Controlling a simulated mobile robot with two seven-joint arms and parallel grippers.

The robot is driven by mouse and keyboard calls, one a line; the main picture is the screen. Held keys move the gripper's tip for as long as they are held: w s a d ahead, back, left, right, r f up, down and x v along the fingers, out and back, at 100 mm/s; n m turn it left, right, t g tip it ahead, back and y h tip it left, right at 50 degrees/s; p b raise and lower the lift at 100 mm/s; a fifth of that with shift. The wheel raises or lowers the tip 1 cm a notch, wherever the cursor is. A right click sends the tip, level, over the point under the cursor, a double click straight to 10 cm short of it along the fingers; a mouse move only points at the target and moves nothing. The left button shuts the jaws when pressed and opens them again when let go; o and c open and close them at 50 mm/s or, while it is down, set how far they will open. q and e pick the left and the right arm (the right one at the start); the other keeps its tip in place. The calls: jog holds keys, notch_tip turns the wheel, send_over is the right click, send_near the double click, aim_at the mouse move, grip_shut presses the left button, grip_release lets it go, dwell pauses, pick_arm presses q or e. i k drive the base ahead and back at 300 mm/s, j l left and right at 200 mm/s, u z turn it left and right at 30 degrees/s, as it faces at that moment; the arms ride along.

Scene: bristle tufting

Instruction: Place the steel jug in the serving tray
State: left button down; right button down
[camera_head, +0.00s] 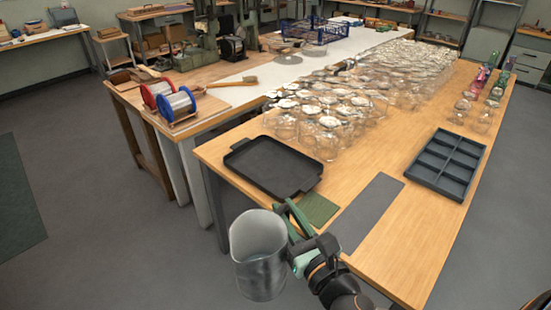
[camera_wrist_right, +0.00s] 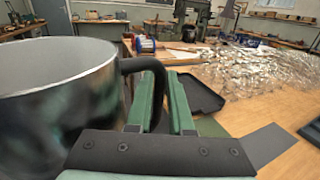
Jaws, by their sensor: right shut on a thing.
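The steel jug (camera_head: 260,255) is upright in the air off the near left corner of the wooden table. My right gripper (camera_head: 291,220) is shut on the jug's dark handle; the jug (camera_wrist_right: 62,105) and the gripper's green fingers (camera_wrist_right: 168,108) also show in the right wrist view. The black serving tray (camera_head: 272,166) lies empty on the table's near left part, beyond the jug and apart from it. It is partly hidden behind the fingers in the right wrist view (camera_wrist_right: 203,95). My left gripper is not seen.
A green mat (camera_head: 319,208) and a grey mat (camera_head: 366,212) lie beside the tray. Many glass jars (camera_head: 335,125) crowd the table behind it. A dark compartment tray (camera_head: 446,164) sits to the right. Wire spools (camera_head: 178,104) stand on the neighbouring bench.

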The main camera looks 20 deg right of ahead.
aim_at(277, 164)
jog(key=i+l, duration=0.25)
jog(key=i, duration=0.2)
jog(key=i+l, duration=0.25)
jog(key=i, duration=0.2)
jog(key=i+l, duration=0.25)
jog(key=i, duration=0.15)
